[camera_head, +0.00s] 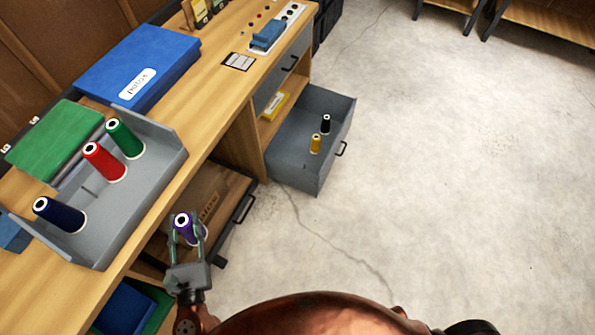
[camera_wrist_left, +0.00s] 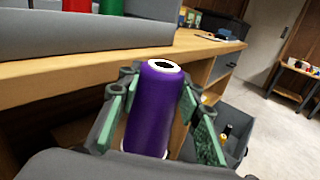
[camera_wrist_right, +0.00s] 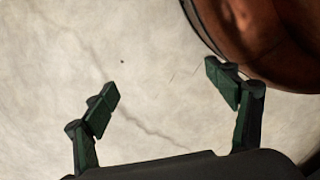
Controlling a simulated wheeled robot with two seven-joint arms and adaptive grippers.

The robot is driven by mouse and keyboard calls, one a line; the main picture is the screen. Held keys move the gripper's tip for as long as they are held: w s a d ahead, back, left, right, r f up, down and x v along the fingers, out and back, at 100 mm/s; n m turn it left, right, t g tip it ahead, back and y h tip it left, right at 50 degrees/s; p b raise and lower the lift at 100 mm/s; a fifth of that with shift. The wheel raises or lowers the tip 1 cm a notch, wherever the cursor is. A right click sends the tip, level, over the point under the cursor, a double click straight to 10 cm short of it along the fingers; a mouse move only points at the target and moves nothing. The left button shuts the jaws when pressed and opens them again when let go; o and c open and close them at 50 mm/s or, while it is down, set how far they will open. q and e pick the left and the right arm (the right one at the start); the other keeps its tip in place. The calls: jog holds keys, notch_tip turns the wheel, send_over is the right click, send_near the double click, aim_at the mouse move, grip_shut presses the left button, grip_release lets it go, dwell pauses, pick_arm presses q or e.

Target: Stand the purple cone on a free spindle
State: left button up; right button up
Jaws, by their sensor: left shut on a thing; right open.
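The purple cone (camera_head: 182,221) is upright between the fingers of my left gripper (camera_head: 189,232), in front of the bench and beside its edge. In the left wrist view the purple cone (camera_wrist_left: 154,112) stands with its white-ringed top up, green pads on both sides. The grey spindle tray (camera_head: 112,222) on the bench holds a navy cone (camera_head: 58,214), a red cone (camera_head: 103,162) and a green cone (camera_head: 125,138). A thin dark mark (camera_head: 89,191) between the navy and red cones looks like a bare spindle. My right gripper (camera_wrist_right: 165,86) is open and empty above the floor.
An open grey drawer (camera_head: 292,162) holds a black cone (camera_head: 325,124) and a yellow cone (camera_head: 315,143). The floor at right is clear.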

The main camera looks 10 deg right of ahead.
dwell(0.4)
pick_arm(q)
jog(key=s+r+p, duration=0.9)
jog(key=r+p, duration=0.5)
jog(key=p, duration=0.4)
jog(key=shift+r, duration=0.3)
pick_arm(e)
jog(key=s+d, duration=0.2)
jog(key=s, duration=1.1)
jog(key=shift+s+d+r+n+t, duration=0.2)
jog(key=shift+r+n+t, duration=0.1)
jog(key=shift+r+n, duration=0.1)
